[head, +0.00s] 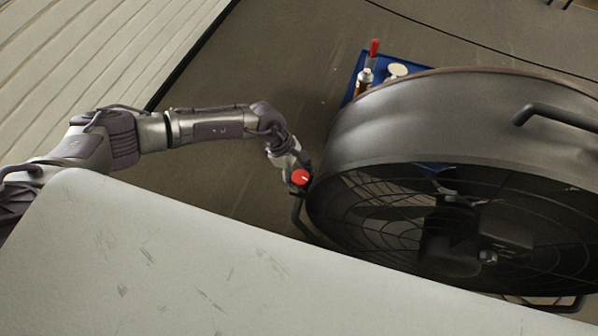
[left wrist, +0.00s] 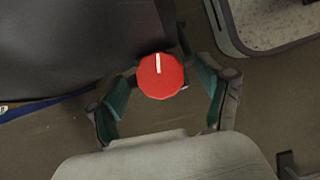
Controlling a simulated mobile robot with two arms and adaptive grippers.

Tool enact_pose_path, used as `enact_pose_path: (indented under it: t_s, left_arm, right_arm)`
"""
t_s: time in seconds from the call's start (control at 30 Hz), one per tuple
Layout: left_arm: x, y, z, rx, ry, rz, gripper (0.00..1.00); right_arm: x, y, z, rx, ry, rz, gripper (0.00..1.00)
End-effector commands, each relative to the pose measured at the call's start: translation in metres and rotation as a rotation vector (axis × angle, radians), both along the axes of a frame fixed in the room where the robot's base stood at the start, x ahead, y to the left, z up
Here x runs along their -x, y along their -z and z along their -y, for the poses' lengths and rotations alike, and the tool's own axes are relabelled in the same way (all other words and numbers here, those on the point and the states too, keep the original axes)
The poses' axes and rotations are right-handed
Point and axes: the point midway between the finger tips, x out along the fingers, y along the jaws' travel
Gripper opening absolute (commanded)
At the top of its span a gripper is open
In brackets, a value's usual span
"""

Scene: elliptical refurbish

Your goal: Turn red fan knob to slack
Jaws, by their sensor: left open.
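The red fan knob (head: 301,177) shows on the left side of the large dark drum fan (head: 400,115) in the head view. In the left wrist view the red knob (left wrist: 161,76) is round, with a white mark pointing up and slightly left. My left gripper (left wrist: 163,92) is open, with one teal-padded finger on each side of the knob. Gaps show between the pads and the knob. In the head view the left gripper (head: 299,180) is at the knob and partly hidden. My right gripper is not in view.
A blue tray (head: 352,75) with a red-handled tool (head: 374,48) and small containers lies on the floor behind the fan. A black handle (head: 555,117) sticks out from the fan's right side. Brown floor (head: 235,70) is clear behind my left arm.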

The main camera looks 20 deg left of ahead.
Motion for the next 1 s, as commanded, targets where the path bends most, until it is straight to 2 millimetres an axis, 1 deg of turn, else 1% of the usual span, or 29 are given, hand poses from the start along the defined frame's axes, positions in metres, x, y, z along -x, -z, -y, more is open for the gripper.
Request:
enact_pose_path:
  t_s: [0.13,0.17,0.2,0.47,0.5,0.77,1.0]
  left_arm:
    - [0.000,0.000,0.000,0.000,0.000,0.000,0.78]
    - [0.000,0.000,0.000,0.000,0.000,0.000,0.75]
    - [0.000,0.000,0.000,0.000,0.000,0.000,0.68]
    - [0.000,0.000,0.000,0.000,-0.001,-0.001,0.25]
    - [0.000,0.000,0.000,0.000,-0.001,-0.001,0.18]
    - [0.001,-0.001,0.000,-0.001,-0.027,-0.002,0.18]
    - [0.002,-0.004,0.000,0.000,-0.147,-0.002,0.18]
  right_arm:
    - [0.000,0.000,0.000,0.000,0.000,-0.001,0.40]
    - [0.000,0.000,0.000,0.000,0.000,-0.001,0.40]
    - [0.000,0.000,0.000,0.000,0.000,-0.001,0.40]
    - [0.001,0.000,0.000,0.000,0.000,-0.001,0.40]
    - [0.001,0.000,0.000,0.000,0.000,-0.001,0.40]
    - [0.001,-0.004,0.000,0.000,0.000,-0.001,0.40]
    - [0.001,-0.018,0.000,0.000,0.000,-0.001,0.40]
